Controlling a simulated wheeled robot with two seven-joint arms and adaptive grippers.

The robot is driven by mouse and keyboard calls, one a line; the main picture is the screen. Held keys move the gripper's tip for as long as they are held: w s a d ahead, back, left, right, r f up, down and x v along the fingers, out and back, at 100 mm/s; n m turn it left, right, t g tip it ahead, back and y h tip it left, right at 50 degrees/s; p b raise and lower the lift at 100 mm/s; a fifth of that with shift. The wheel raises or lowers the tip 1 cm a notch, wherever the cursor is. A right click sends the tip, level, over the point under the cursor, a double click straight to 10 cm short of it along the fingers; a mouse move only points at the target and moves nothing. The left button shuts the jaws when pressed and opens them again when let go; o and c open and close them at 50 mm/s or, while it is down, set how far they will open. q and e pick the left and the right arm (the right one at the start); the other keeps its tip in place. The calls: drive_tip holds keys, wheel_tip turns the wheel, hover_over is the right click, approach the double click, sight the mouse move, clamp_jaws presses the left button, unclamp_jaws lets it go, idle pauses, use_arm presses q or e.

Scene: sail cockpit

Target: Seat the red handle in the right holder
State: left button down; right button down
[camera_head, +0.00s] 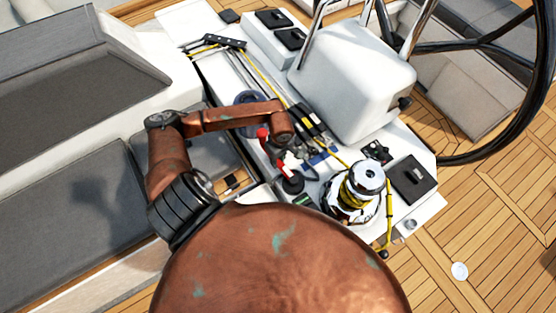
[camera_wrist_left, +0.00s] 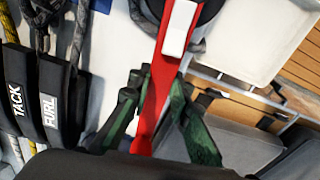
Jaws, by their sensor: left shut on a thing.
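The red handle (camera_wrist_left: 158,84) runs up through the left wrist view, with a white patch near its upper part. My left gripper (camera_wrist_left: 155,100) is shut on it, with one dark green finger on each side. In the head view, red parts of the handle (camera_head: 263,138) show beside my left gripper (camera_head: 279,158), above the white console. The wrist and forearm hide part of the handle and the fingers. I cannot tell which fitting is the right holder, and I see no clear seating of the handle. My right gripper is not in view.
A chrome winch (camera_head: 364,180) wound with yellow rope stands right of the gripper. Black rope clutches (camera_head: 307,120) stand close behind it; labelled ones (camera_wrist_left: 52,100) show in the left wrist view. A white pedestal (camera_head: 352,75) and black steering wheel (camera_head: 470,158) rise beyond.

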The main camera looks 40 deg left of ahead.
use_arm(q)
drive_tip(key=shift+f+b, duration=0.3)
drive_tip(key=shift+f, duration=0.05)
idle(0.3)
drive_tip(key=c, duration=1.7)
unclamp_jaws()
drive_tip(key=shift+o, duration=0.2)
drive_tip(key=o, duration=0.4)
drive_tip(key=shift+o, duration=0.2)
drive_tip(key=shift+r, duration=0.15)
drive_tip(key=shift+r+p, duration=2.4)
drive_tip(key=shift+r, duration=2)
